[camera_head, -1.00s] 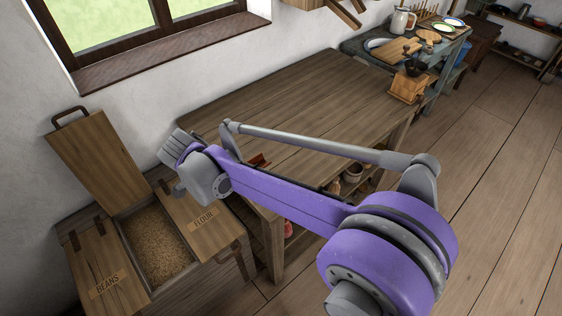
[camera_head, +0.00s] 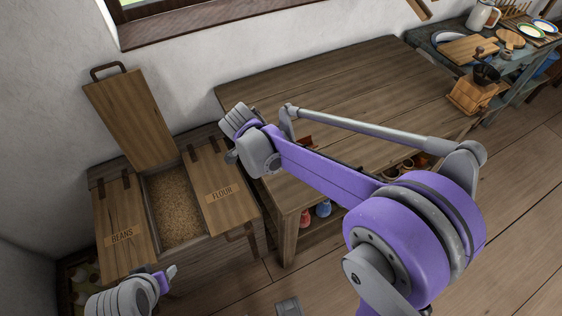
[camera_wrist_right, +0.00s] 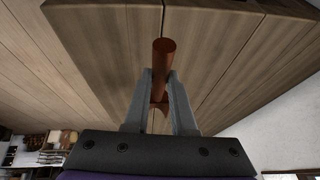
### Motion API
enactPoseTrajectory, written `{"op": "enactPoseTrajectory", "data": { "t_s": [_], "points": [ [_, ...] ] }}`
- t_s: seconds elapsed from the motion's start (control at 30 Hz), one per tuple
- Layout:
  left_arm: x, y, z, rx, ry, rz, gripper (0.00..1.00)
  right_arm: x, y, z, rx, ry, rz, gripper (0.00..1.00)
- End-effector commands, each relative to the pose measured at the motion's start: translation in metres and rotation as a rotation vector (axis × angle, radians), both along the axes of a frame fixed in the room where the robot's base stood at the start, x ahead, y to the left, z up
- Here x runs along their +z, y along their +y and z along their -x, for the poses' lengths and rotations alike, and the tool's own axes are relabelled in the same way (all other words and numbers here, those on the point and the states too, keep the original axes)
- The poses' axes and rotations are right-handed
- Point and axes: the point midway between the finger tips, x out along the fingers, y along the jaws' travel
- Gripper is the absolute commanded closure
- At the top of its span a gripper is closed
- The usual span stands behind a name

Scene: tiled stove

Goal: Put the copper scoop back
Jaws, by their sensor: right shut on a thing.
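My right gripper (camera_wrist_right: 160,88) is shut on the copper scoop (camera_wrist_right: 164,52); a reddish-brown rounded end stands out beyond the fingers in the right wrist view. The rest of the scoop is hidden. In the head view my right arm crosses in front of the table, and its jaws cannot be made out. An open bin of grain (camera_head: 175,205) stands at the left, its lid (camera_head: 130,118) raised against the wall. My left gripper (camera_head: 168,278) is at the lower left, in front of the bins; its jaw opening is unclear.
Closed lids marked BEANS (camera_head: 122,222) and FLOUR (camera_head: 222,180) flank the open bin. The wooden table (camera_head: 350,85) has a largely clear top, with jars on the shelf below. A coffee grinder (camera_head: 475,92) stands at the right.

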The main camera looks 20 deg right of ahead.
Motion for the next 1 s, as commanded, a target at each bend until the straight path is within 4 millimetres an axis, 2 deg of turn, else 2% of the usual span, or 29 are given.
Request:
{"op": "enactPoseTrajectory", "data": {
  "t_s": [0.23,0.4,0.73,0.77,0.8,0.9,1.0],
  "points": [
    [-0.002,0.0,0.001,0.0,0.001,0.0,0.5,-0.022,0.0,0.0,0.0,0.0,0.0,1.0],
    [-0.005,0.0,0.001,0.0,0.002,0.0,0.5,-0.046,0.0,0.0,0.0,0.0,0.0,1.0],
    [-0.006,0.0,0.001,0.0,0.003,0.0,0.5,-0.05,0.0,0.0,0.0,0.0,0.0,1.0],
    [-0.007,0.0,0.001,0.0,0.003,0.0,0.5,-0.051,0.0,0.0,0.0,0.0,0.0,0.75],
    [-0.006,0.0,0.001,0.0,0.003,0.0,0.5,-0.05,0.0,0.0,0.0,0.0,0.0,0.67],
    [-0.006,0.0,0.001,0.0,0.002,0.0,0.5,-0.05,0.0,0.0,0.0,0.0,0.0,0.49],
    [-0.006,0.0,0.001,0.0,0.002,0.0,0.5,-0.05,0.0,0.0,0.0,0.0,0.0,0.46]
  ]
}}
